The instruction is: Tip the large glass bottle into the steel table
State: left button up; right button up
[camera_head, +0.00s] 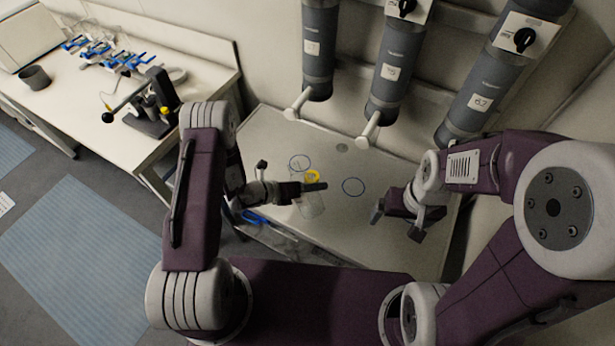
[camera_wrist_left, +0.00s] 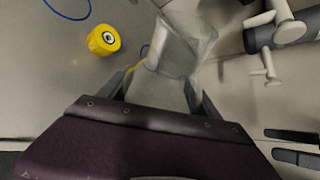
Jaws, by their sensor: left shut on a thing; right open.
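A large clear glass bottle (camera_wrist_left: 178,50) is between the fingers of my left gripper in the left wrist view. In the head view the bottle (camera_head: 312,206) shows faintly below the left gripper (camera_head: 305,189), over the steel table (camera_head: 270,135). My left gripper is shut on it. Part of the bottle is hidden by the gripper, and its exact tilt and contents are hard to tell. My right gripper (camera_head: 399,214) is open and empty over the right part of the table.
A yellow cap (camera_wrist_left: 104,40) lies apart from the bottle. Grey cylinders (camera_head: 393,60) with pale spouts hang over the back edge. A side bench (camera_head: 90,95) holds blue-handled items and a black stand (camera_head: 155,105).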

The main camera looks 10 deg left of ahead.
pick_arm(q)
jog(key=shift+w+f, duration=0.1)
jog(key=shift+w+a+f+t, duration=0.1)
jog(key=shift+a+f+t, duration=0.05)
jog(key=shift+f+t, duration=0.15)
jog(key=m+b, duration=0.1)
jog(key=w+a+f+m+t+y+b, duration=0.1)
jog(key=b, duration=0.1)
jog(key=shift+f, duration=0.25)
jog(key=shift+w+a+r+m+t+y, duration=0.1)
jog(key=shift+w+a+m+t+y, duration=0.1)
jog(key=shift+w+m+t+y, duration=0.15)
jog(key=shift+b, duration=0.3)
